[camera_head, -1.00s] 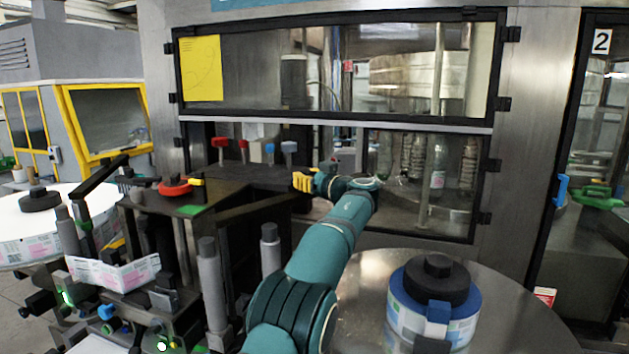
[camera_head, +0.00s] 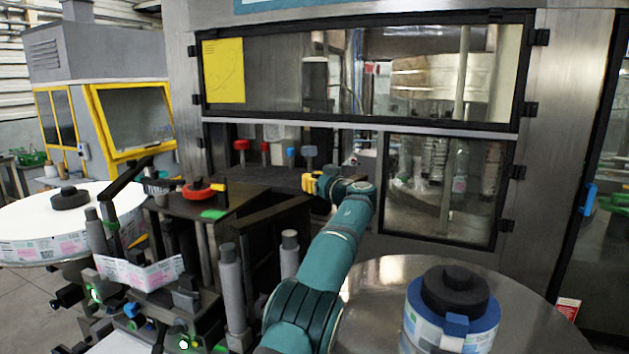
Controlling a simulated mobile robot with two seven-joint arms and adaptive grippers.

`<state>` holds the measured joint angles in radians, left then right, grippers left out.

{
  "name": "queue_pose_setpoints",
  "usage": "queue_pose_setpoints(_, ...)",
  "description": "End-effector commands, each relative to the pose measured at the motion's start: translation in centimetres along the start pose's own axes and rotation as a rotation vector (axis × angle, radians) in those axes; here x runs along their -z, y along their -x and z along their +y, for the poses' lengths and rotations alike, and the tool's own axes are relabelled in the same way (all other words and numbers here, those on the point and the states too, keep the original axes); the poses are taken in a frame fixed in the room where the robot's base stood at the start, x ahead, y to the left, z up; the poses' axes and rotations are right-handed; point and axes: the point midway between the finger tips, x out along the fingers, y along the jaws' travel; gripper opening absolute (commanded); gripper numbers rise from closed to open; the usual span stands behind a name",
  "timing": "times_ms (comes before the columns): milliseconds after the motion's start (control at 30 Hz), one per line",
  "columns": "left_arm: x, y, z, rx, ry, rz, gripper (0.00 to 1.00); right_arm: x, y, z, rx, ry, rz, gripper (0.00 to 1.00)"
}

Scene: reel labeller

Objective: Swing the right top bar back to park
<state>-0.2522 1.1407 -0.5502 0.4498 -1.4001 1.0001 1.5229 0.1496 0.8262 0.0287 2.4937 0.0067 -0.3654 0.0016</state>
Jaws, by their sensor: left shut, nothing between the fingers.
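The dark labeller head stands left of centre, with a flat dark top plate (camera_head: 225,205) carrying a red knob (camera_head: 198,190). A dark bar (camera_head: 268,210) runs along the right of this plate toward my gripper; I cannot tell for sure that it is the right top bar. Another black bar (camera_head: 127,178) slants up at the left. My left gripper (camera_head: 312,186), at the end of the teal arm, has yellow near its tip. It is shut and empty beyond the plate's right end; whether it touches the bar is unclear. My right gripper is out of view.
A reel with a blue rim and black hub (camera_head: 453,290) sits on a round steel table (camera_head: 375,290) at the right. A white label reel (camera_head: 105,205) lies at the left. Grey posts (camera_head: 231,285) stand in front of the head. A framed machine window (camera_head: 365,70) rises behind.

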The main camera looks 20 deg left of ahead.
Motion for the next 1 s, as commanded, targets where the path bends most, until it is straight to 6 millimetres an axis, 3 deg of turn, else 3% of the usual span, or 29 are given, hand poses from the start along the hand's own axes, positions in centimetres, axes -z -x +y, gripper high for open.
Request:
queue_pose_setpoints(833,-0.68,-0.52,-0.57,0.019,-0.011,-0.008,0.0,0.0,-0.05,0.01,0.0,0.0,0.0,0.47)
queue_pose_setpoints(867,-0.69,-0.52,-0.57,0.019,-0.011,-0.008,0.05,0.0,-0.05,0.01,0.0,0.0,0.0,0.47)
queue_pose_setpoints(1000,-0.61,-0.49,-0.54,0.018,-0.009,-0.008,0.54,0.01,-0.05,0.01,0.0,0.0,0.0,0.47)
